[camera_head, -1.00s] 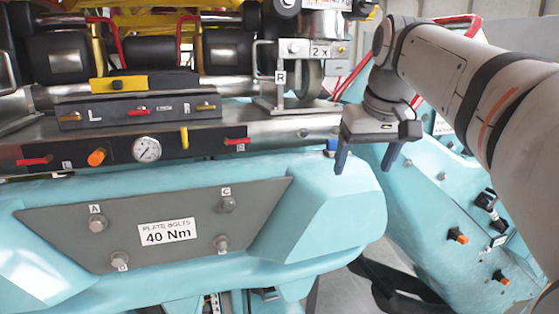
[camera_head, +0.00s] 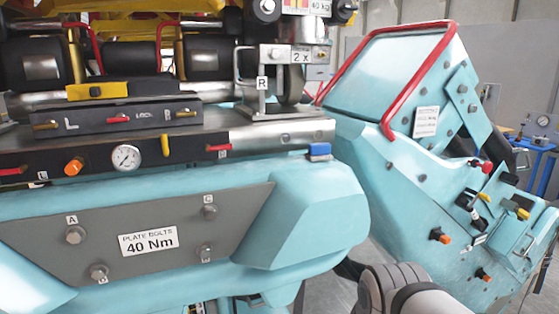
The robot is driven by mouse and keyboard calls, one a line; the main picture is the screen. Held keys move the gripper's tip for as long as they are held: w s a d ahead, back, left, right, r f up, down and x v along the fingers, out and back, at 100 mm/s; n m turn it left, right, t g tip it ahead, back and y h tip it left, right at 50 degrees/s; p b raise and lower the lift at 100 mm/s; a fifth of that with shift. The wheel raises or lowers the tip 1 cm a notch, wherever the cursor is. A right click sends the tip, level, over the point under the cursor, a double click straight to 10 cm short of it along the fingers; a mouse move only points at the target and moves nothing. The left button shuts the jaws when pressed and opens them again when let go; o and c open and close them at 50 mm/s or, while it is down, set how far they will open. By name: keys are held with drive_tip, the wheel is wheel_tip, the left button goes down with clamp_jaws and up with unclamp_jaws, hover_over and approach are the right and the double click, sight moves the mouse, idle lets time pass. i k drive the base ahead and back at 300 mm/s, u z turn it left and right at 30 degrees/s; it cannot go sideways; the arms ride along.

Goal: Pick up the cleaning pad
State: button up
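A small blue block (camera_head: 319,151), which looks like the cleaning pad, rests at the right end of the metal ledge (camera_head: 285,132) on the turquoise train body. It is small in the picture, so its details are hard to make out. My gripper is out of view. Only a grey part of my arm (camera_head: 395,290) shows at the bottom edge, low and to the right of the blue block. Nothing touches the block in this view.
A grey plate (camera_head: 140,235) marked 40 Nm is on the train's front. A gauge (camera_head: 126,158) and coloured handles line the ledge. A red rail (camera_head: 415,30) edges the turquoise part at right. A blue table (camera_head: 535,145) stands behind. The space just above the block looks clear.

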sight(317, 152)
drive_tip(key=z, duration=0.05)
drive_tip(key=k, duration=1.15)
drive_tip(key=z, duration=0.4)
drive_tip(key=i, duration=1.55)
